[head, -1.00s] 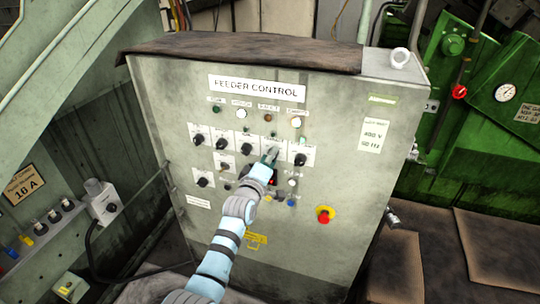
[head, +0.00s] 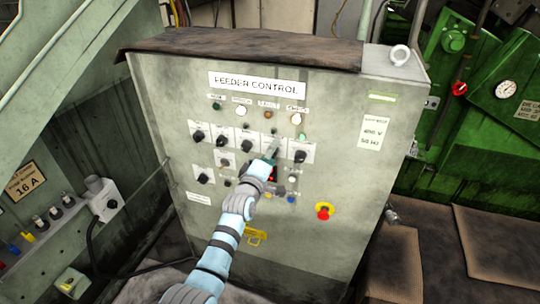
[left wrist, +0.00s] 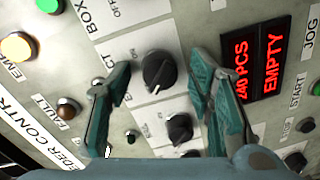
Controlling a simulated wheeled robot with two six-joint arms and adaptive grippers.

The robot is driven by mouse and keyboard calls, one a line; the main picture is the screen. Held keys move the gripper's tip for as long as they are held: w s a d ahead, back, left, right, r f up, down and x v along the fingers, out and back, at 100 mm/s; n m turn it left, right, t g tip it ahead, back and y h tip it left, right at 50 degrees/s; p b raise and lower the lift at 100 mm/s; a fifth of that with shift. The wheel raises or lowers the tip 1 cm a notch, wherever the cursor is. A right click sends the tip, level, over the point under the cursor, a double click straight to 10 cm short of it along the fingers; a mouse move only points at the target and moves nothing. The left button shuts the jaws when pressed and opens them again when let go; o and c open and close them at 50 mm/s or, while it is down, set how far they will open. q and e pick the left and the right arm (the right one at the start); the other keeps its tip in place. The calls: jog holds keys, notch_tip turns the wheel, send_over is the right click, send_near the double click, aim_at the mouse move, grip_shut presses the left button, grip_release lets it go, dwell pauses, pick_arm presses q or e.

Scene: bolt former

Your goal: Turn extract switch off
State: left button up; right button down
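The feeder control cabinet (head: 270,220) faces me with a row of black rotary switches. My left gripper (head: 273,151) is in front of the row's fourth switch and hides it in the head view. In the left wrist view a black rotary switch (left wrist: 159,70) on a white plate lies between the two teal fingertips of my left gripper (left wrist: 161,68). The fingers stand apart, one on each side of the knob, with gaps visible. Its label is partly covered, with only letters like "CT" readable. Contact with the knob cannot be told. My right gripper is not in view.
Another black switch (left wrist: 180,128) sits below the knob. A red display (left wrist: 262,65) reading "240 PCS EMPTY" is beside the right finger. Lamps (head: 268,115) line the panel above the switches. A red emergency button (head: 324,211) is at lower right.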

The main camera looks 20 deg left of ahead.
pick_arm(q)
jog(key=s, duration=1.2)
jog(key=shift+a+r, duration=0.35)
jog(key=shift+r, duration=0.05)
